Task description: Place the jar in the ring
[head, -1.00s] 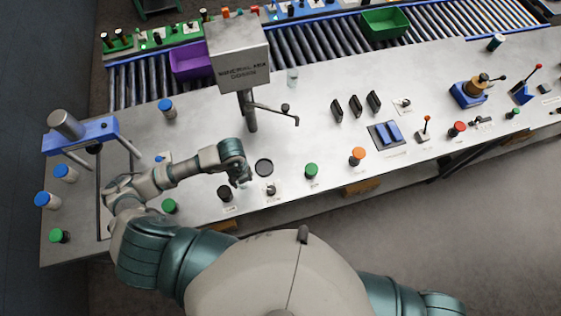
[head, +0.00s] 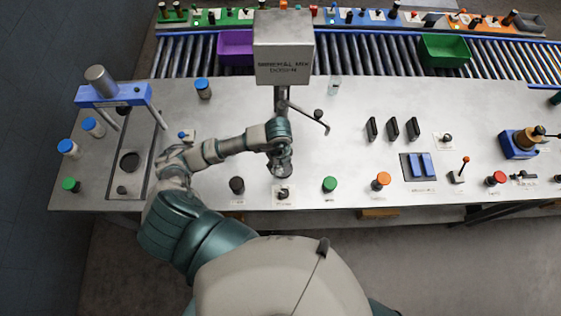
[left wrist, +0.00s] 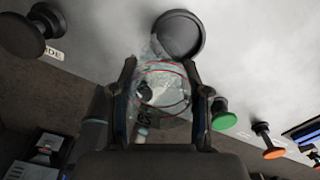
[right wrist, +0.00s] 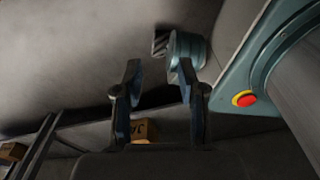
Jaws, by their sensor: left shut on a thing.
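A clear, see-through jar (left wrist: 163,88) is between the fingers of my left gripper (left wrist: 160,95) in the left wrist view. The gripper is shut on it. The dark round ring (left wrist: 180,35) lies on the bench just beyond the jar in that view, and the jar's far end overlaps its edge in the picture. Whether the jar touches the ring I cannot tell. In the head view my left gripper (head: 281,165) is over the ring's spot below the dosing post and mostly hides it. My right gripper (right wrist: 158,85) is open and empty, away from the bench top.
A black knob (head: 237,185), a small knob (head: 283,193) and a green button (head: 330,184) line the front edge near the left gripper. The mineral mix doser (head: 284,50) stands behind it with a side lever (head: 318,116). Another clear jar (head: 334,85) stands further back.

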